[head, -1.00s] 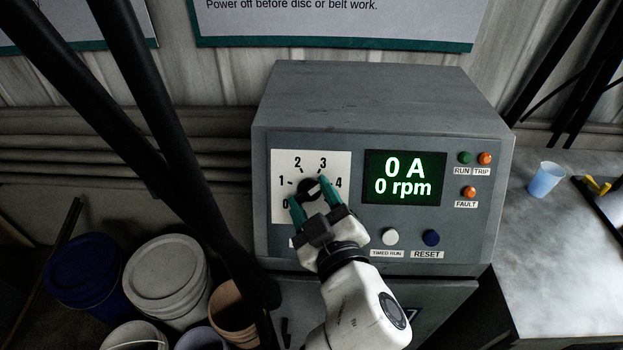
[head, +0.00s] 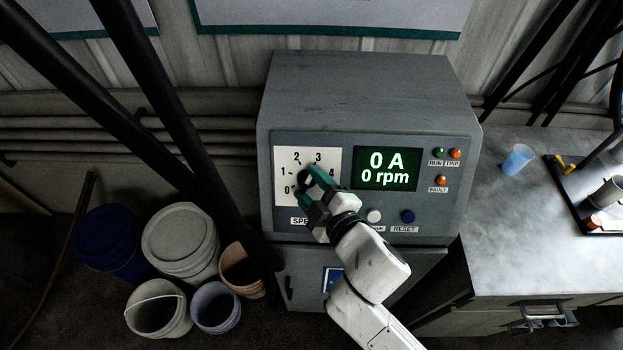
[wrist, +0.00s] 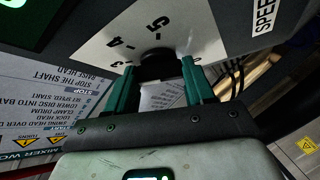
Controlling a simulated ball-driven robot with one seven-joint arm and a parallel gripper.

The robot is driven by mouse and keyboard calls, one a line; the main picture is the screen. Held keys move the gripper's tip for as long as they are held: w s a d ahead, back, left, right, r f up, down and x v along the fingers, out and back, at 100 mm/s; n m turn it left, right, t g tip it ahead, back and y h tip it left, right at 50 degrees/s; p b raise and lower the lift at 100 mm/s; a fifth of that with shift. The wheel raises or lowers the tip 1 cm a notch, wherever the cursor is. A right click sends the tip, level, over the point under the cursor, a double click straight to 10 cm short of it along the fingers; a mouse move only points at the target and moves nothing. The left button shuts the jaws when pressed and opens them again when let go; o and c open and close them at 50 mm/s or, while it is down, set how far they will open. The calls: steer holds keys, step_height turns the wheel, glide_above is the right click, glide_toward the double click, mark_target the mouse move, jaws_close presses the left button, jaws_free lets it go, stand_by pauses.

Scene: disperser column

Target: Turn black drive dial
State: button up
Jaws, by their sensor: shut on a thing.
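The black drive dial (head: 304,181) sits on a white scale plate with numbers, on the left of the grey control box's front. It is partly hidden by my gripper's teal fingers. My gripper (head: 309,183) is at the dial and shut on it. In the wrist view the dark dial (wrist: 158,65) shows between the two teal fingers (wrist: 159,75), in front of the white scale. The dial's pointer is hidden, so I cannot tell its setting. The green display (head: 387,168) reads 0 A and 0 rpm.
Run, trip and fault lamps are at the right. Black bars (head: 165,130) cross the left side. Several buckets stand on the floor at left. A blue cup (head: 517,159) stands on the right bench.

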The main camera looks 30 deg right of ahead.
stand_by(0.4)
steer(key=o, duration=1)
steer(key=shift+o, duration=0.2)
steer(key=s+r+b, duration=0.2)
steer(key=s+b, duration=0.1)
steer(key=s, duration=0.7)
steer(key=shift+s+a, duration=0.2)
steer(key=shift+s, duration=0.05)
steer(key=shift+s, duration=0.1)
